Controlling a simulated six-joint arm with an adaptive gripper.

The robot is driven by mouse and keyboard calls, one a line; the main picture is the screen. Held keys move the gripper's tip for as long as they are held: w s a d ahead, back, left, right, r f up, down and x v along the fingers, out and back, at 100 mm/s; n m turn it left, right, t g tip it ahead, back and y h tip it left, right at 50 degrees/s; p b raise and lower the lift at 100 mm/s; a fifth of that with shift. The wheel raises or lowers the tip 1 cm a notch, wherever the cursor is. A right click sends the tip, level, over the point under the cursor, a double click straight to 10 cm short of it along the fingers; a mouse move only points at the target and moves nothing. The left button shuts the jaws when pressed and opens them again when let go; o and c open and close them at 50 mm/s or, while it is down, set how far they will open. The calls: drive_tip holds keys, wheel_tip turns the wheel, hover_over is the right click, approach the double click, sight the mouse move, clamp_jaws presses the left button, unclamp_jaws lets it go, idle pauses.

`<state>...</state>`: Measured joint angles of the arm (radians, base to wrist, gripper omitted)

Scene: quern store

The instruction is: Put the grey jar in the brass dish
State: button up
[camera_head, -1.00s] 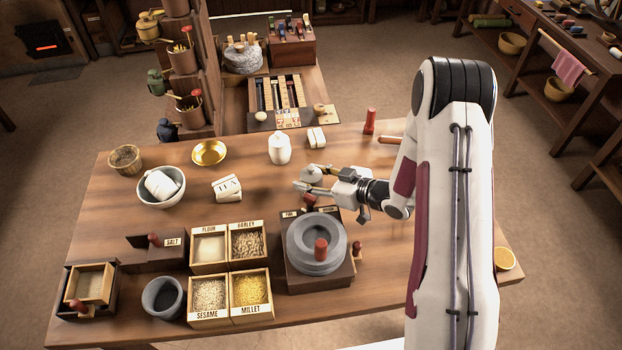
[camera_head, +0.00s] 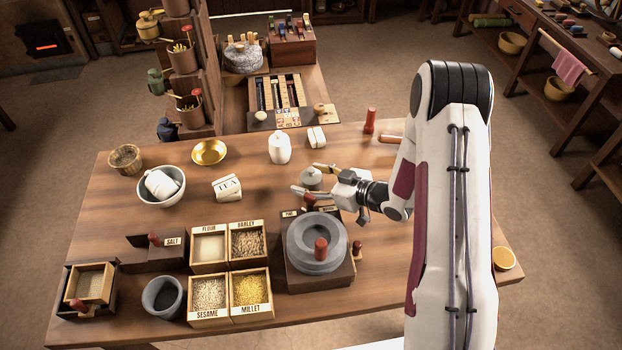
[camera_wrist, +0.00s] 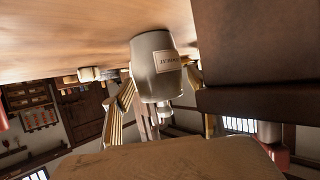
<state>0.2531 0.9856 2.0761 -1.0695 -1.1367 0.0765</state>
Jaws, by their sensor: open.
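The grey jar (camera_head: 312,179) is small and lidded, and stands upright on the table behind the quern. In the wrist view the jar (camera_wrist: 154,72) appears upside down, with a pale label on its side and a knobbed lid. My gripper (camera_head: 306,178) is open, with its two fingers spread on either side of the jar. I cannot tell whether either finger touches it. The brass dish (camera_head: 209,151) is shiny, round and seemingly empty. It lies at the back left of the table, well left of my gripper.
A white lidded jar (camera_head: 279,148) stands between the dish and my gripper, with a TEA box (camera_head: 227,188) nearby. A grey bowl (camera_head: 177,191) holding a white vessel is left of the dish's front. The quern (camera_head: 317,243) is just in front of my gripper. A red cylinder (camera_head: 370,121) stands behind.

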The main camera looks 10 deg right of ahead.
drive_tip(key=shift+r, duration=0.1)
drive_tip(key=shift+v, duration=0.8)
drive_tip(key=v, duration=1)
drive_tip(key=shift+s, duration=0.2)
drive_tip(key=shift+d, duration=0.15)
drive_tip(key=shift+w+r, duration=0.1)
